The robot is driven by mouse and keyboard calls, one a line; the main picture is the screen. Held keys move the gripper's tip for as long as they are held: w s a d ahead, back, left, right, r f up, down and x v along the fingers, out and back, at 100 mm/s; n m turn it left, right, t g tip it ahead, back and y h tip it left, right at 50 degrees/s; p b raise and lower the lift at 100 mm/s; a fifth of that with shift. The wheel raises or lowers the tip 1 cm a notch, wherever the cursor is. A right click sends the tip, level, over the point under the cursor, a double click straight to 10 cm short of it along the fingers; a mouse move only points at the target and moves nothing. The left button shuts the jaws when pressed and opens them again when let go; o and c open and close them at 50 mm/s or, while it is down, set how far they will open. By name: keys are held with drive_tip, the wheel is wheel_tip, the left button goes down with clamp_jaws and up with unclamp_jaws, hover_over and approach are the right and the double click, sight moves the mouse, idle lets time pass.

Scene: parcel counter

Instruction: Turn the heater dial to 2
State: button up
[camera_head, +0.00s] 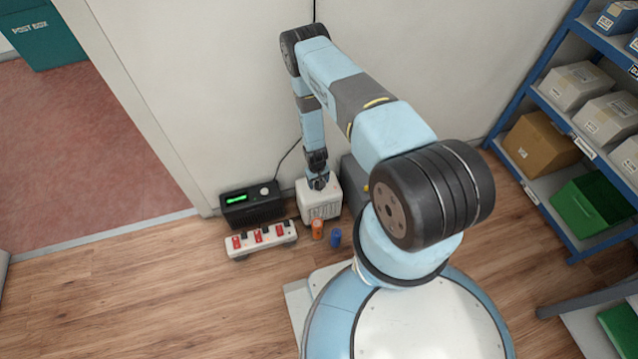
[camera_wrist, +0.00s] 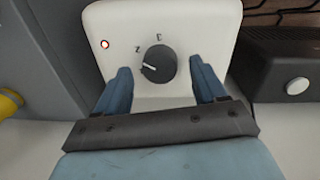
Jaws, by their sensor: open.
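The heater is a white box (camera_head: 318,208) on the floor by the wall, below my gripper (camera_head: 318,184). In the wrist view, its white panel (camera_wrist: 205,20) carries a round dark dial (camera_wrist: 162,62). The dial's white pointer points left and slightly up, short of the printed 2 (camera_wrist: 138,49). A 3 (camera_wrist: 159,37) is printed above the dial. A small lit red lamp (camera_wrist: 105,44) is at the panel's upper left. My gripper (camera_wrist: 160,70) is open, with one blue finger on each side of the dial and a visible gap to it.
A black device with a green display (camera_head: 250,204) stands left of the heater. A white power strip with red switches (camera_head: 284,235), an orange can (camera_head: 317,229) and a blue can (camera_head: 336,238) are in front. A grey box (camera_head: 352,188) stands right. Open wooden floor (camera_head: 130,295) lies left.

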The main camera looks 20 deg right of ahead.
wheel_tip(320, 180, up, 12)
drive_tip(key=shift+a+r, duration=0.15)
drive_tip(key=shift+a, duration=0.2)
idle(0.6)
drive_tip(key=w+r, duration=0.5)
drive_tip(key=r, duration=0.6)
wheel_tip(320, 180, up, 48)
drive_tip(key=m+t, duration=0.1)
drive_tip(key=t, duration=0.2)
hover_over(317, 184)
drive_tip(key=s+r+t, duration=0.1)
drive_tip(key=s+r, duration=0.5)
drive_tip(key=s, duration=0.3)
drive_tip(key=s+r, duration=0.5)
drive_tip(key=s, duration=0.5)
drive_tip(key=s+d+r+t, duration=0.1)
drive_tip(key=s+r, duration=0.5)
drive_tip(key=s, duration=0.3)
drive_tip(key=shift+s+r+t+y, duration=0.2)
drive_tip(key=shift+r+t+y, duration=0.1)
